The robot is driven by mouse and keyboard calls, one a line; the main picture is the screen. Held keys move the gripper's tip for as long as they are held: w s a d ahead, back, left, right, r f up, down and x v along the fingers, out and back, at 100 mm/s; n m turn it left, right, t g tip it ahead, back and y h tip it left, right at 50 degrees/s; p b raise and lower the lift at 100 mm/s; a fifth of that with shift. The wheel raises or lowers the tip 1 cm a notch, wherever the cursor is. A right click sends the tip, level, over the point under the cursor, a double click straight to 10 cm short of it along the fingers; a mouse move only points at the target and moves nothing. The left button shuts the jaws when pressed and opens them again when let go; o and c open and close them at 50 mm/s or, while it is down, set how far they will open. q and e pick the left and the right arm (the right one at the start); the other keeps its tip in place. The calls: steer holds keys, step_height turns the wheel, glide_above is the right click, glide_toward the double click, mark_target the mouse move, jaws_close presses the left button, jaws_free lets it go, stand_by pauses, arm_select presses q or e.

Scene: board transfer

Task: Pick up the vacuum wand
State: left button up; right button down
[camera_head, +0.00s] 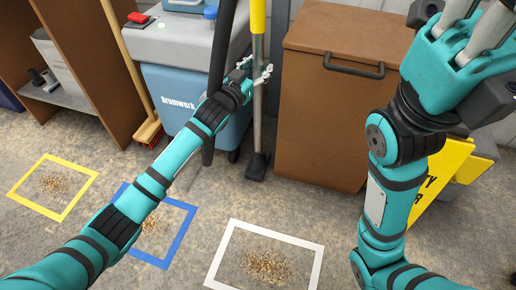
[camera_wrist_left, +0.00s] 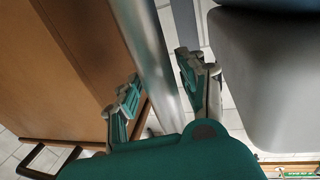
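The vacuum wand (camera_head: 258,104) stands nearly upright beside the blue vacuum, with a grey metal tube, a yellow upper part and a dark foot on the floor. My left gripper (camera_head: 259,75) is at the tube, below the yellow part. In the left wrist view, the tube (camera_wrist_left: 152,48) runs between the two spread fingers of my left gripper (camera_wrist_left: 158,92); small gaps seem to show on both sides, and contact is not clear. My right gripper (camera_head: 478,32) is raised at the top right, away from the wand, its fingertips cut off by the frame edge.
A blue vacuum (camera_head: 178,92) with a dark hose (camera_head: 222,50) stands left of the wand. A brown bin (camera_head: 322,104) with a black handle stands close on its right. A broom (camera_head: 149,131) and a shelf (camera_head: 66,92) are further left. Taped squares with debris lie on the floor.

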arm_select(q)
jaws_close()
stand_by(0.5)
steer(key=shift+r, duration=0.1)
